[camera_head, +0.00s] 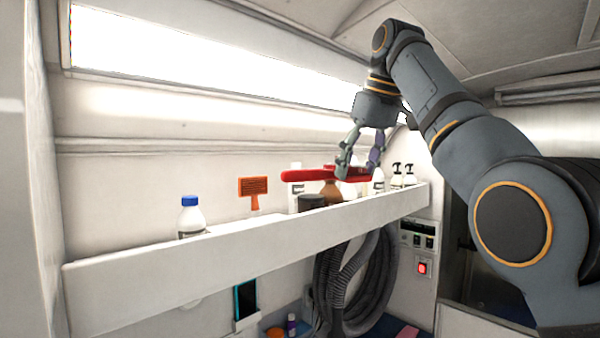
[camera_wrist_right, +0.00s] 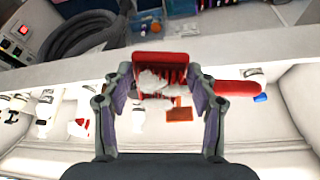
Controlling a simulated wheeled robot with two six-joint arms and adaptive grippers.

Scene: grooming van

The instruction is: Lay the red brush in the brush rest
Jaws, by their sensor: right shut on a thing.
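The red brush (camera_head: 305,174) is held above the white wall shelf (camera_head: 160,265), with its handle pointing left in the head view. My right gripper (camera_head: 357,172) is shut on it. In the right wrist view, the red brush head (camera_wrist_right: 150,57) with pale bristles or fluff sits between the fingers of my right gripper (camera_wrist_right: 163,85), and the handle (camera_wrist_right: 238,88) sticks out to the right. I cannot make out the brush rest; the shelf's raised front hides the shelf floor in the head view. My left gripper is not in view.
On the shelf are a blue-capped bottle (camera_head: 191,217), a dark jar (camera_head: 311,203), a brown bottle (camera_head: 330,188) and pump bottles (camera_head: 410,175). An orange brush-like item (camera_head: 253,188) shows at the back wall. A grey hose (camera_head: 350,300) hangs below.

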